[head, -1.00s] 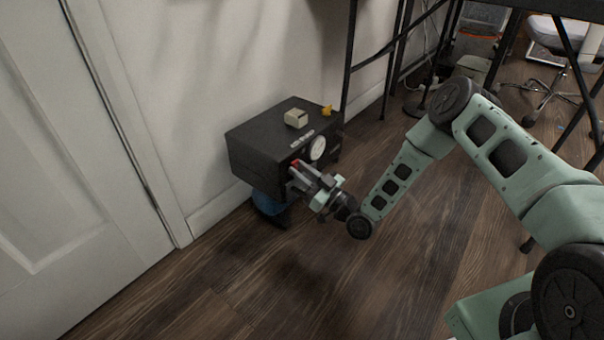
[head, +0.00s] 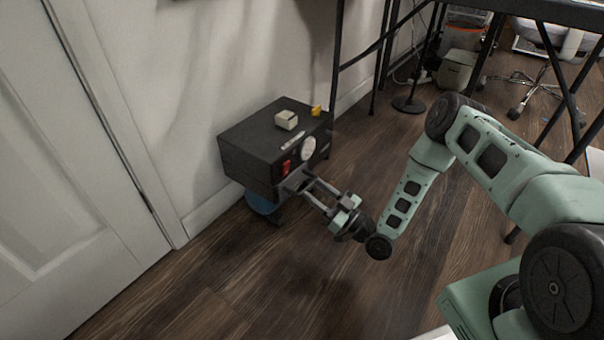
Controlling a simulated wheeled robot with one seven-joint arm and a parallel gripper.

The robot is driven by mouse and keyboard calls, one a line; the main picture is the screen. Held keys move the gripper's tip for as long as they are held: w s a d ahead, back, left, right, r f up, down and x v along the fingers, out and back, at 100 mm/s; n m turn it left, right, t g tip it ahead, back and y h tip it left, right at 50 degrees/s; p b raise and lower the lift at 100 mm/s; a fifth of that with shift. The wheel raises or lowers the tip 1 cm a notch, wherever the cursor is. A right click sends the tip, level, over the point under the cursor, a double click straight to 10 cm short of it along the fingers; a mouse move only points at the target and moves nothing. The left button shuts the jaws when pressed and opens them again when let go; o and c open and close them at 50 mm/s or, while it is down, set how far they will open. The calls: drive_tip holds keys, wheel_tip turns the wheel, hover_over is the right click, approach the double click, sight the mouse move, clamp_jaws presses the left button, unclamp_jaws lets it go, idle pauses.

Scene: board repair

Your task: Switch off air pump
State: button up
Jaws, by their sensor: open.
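The air pump is a black box (head: 245,155) on the floor against the wall, with a blue rounded part (head: 262,204) under it. Its front face carries a red switch (head: 286,167) and a round white gauge (head: 308,148). My gripper (head: 298,183) is open and empty. Its fingers point at the front face, just below and to the right of the red switch. I cannot tell whether a fingertip touches the face. The switch is in plain view, but its position is too small to read.
A small pale box (head: 286,120) and a yellow piece (head: 316,110) lie on top of the pump. A white door (head: 60,170) is at the left. A black-legged table (head: 338,60) stands behind at the right. The wooden floor (head: 290,280) in front is clear.

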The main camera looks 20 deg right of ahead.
drive_tip(key=p+v, duration=0.2)
drive_tip(key=v, duration=0.6)
drive_tip(key=shift+s, duration=0.25)
drive_tip(key=shift+d+f, duration=0.1)
drive_tip(key=shift+d, duration=0.05)
drive_tip(key=w+a+r+n+g+h+p, duration=0.4)
drive_tip(key=w+a+r+g, duration=0.4)
drive_tip(key=w+a+r, duration=0.4)
drive_tip(key=s+a+r+m+g+h+p, duration=0.15)
drive_tip(key=s+r+g+h, duration=0.25)
drive_tip(key=s+r, duration=0.6)
drive_tip(key=s+d+r+m+g+h+p, duration=0.1)
drive_tip(key=s+r+g+h+p, duration=0.15)
drive_tip(key=s+r, duration=0.85)
drive_tip(key=s+r+m+g+h+p, duration=0.1)
drive_tip(key=s+r+g+h, duration=0.15)
drive_tip(key=s+r, duration=0.85)
drive_tip(key=s+r+p, duration=0.2)
drive_tip(key=r+p, duration=1.4)
drive_tip(key=p, duration=0.2)
drive_tip(key=s+r+p, duration=0.2)
drive_tip(key=r+p, duration=1.5)
drive_tip(key=p, duration=0.2)
drive_tip(key=shift+r+y, duration=0.25)
drive_tip(key=shift+y, duration=0.15)
